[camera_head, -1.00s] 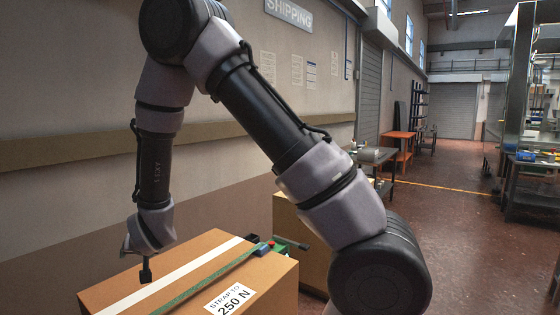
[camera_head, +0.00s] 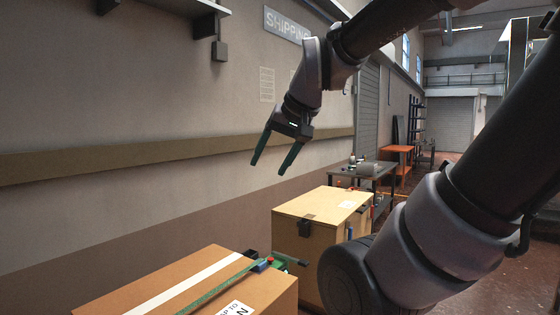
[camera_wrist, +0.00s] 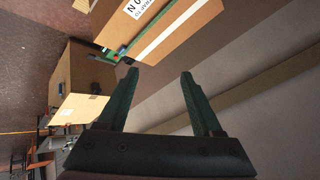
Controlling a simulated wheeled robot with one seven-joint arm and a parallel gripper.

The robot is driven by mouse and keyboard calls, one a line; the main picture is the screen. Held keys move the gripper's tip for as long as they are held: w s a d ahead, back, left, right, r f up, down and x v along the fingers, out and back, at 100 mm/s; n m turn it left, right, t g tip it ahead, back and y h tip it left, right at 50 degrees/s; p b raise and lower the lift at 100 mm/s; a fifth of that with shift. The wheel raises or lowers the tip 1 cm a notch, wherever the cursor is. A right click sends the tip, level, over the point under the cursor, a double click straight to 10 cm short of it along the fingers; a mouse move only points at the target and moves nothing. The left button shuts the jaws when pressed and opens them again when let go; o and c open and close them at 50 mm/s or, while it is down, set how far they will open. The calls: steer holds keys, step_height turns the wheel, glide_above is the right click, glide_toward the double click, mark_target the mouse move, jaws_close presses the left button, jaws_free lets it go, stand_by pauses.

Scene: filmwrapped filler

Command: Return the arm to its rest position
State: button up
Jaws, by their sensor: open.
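My gripper (camera_head: 275,161) hangs in the air in front of the wall, above and behind the boxes. Its two dark green fingers are spread apart with nothing between them. The open fingers also show in the wrist view (camera_wrist: 158,80). My arm crosses the right side of the head view and bends over at the top. A cardboard box (camera_head: 190,268) with a white tape stripe, a green strap (camera_head: 216,289) and a printed label (camera_head: 236,309) stands at the lower left, apart from the gripper. A small red, green and blue strap device (camera_head: 266,264) sits at its right edge.
A second box (camera_head: 300,240) with a dark latch stands right of the strapped one. A grey worktable (camera_head: 365,170) and an orange table (camera_head: 398,149) stand farther back. A wall rail (camera_head: 130,156) and a shelf bracket (camera_head: 205,22) are on the left wall. Open floor lies at far right.

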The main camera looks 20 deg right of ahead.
steer(key=shift+s+d+r, duration=0.1)
steer(key=shift+s+d, duration=0.15)
steer(key=shift+s, duration=0.4)
steer(key=shift+s+d, duration=0.25)
steer(key=shift+s, duration=0.35)
